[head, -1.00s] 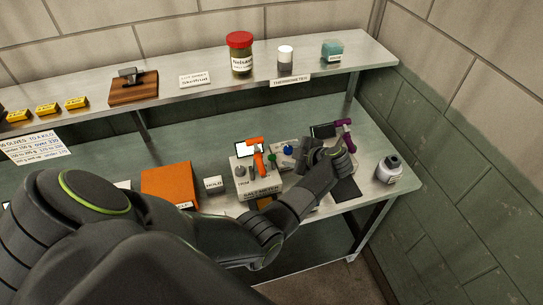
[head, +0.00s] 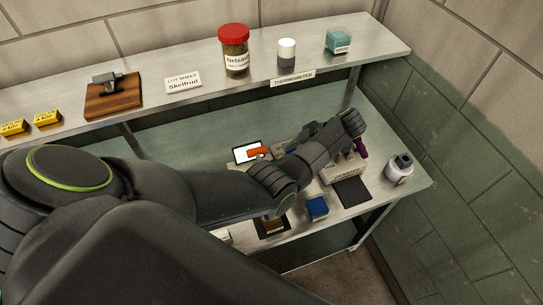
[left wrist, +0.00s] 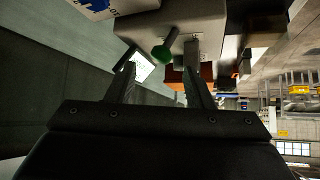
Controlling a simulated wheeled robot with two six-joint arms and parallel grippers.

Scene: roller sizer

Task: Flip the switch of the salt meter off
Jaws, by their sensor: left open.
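In the head view my left arm lies across the bench and hides most of the salt meter; its screen (head: 248,151) and an orange handle (head: 258,153) show behind the arm. My left gripper (left wrist: 160,72) is open and empty in the left wrist view. A green ball-ended lever (left wrist: 161,54) stands out from a pale box (left wrist: 188,22), likely the salt meter, and shows between the two fingers, apart from them. The screen also shows in the left wrist view (left wrist: 144,66) near one finger. I cannot tell the switch's position. My right gripper is out of view.
A blue block (head: 317,207) sits near the front edge. A shelf (head: 205,100) with jars runs behind.

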